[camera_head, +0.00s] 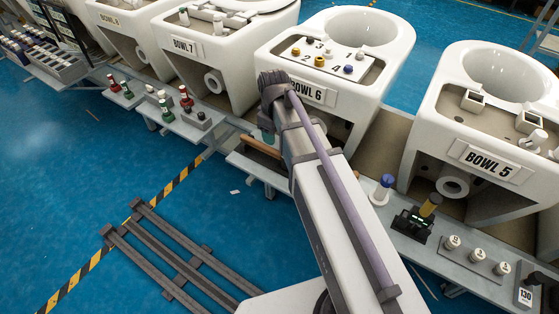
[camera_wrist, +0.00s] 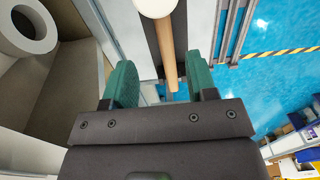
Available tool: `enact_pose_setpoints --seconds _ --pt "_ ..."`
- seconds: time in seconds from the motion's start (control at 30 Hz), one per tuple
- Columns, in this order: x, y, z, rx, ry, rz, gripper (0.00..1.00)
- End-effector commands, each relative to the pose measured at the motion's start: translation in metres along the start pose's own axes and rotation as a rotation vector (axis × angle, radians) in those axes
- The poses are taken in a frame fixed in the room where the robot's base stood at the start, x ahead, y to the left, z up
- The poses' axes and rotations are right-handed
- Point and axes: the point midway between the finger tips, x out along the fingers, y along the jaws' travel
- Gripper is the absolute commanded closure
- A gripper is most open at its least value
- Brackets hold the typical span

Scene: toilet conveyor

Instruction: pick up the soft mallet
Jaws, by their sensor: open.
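The soft mallet shows in the wrist view as a pale rounded head (camera_wrist: 156,8) at the top edge and a tan wooden handle (camera_wrist: 167,55) running down from it. In the head view a stretch of orange-brown handle (camera_head: 262,147) lies on the grey ledge below Bowl 6; my arm hides the rest. My gripper (camera_wrist: 160,82) is open, with a green pad on each side. In the wrist view the handle's lower end lies between the pads, closer to the right one. Neither pad visibly touches it. I cannot tell the height gap.
Bowl 6 (camera_head: 337,85) stands behind the ledge, with Bowl 5 (camera_head: 445,125) to its right and Bowl 7 (camera_head: 222,60) to its left. A blue-capped white container (camera_head: 382,190) stands on the ledge right of my arm. A dark slatted rack (camera_head: 180,255) lies on the blue floor.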

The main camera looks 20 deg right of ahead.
Motion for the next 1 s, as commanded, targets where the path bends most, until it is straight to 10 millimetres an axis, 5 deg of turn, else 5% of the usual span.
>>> enact_pose_setpoints --seconds 0.1,0.37,0.63,0.87,1.0 --pt "0.036 0.000 0.000 0.001 0.000 0.000 0.48" --pt "0.046 -0.001 -0.001 0.001 0.000 0.000 0.48" --pt "0.096 -0.005 -0.005 0.002 0.000 0.000 0.48" --pt "0.093 -0.005 -0.005 0.002 0.000 0.000 0.48" --pt "0.093 -0.005 -0.005 0.002 0.000 0.000 0.59"
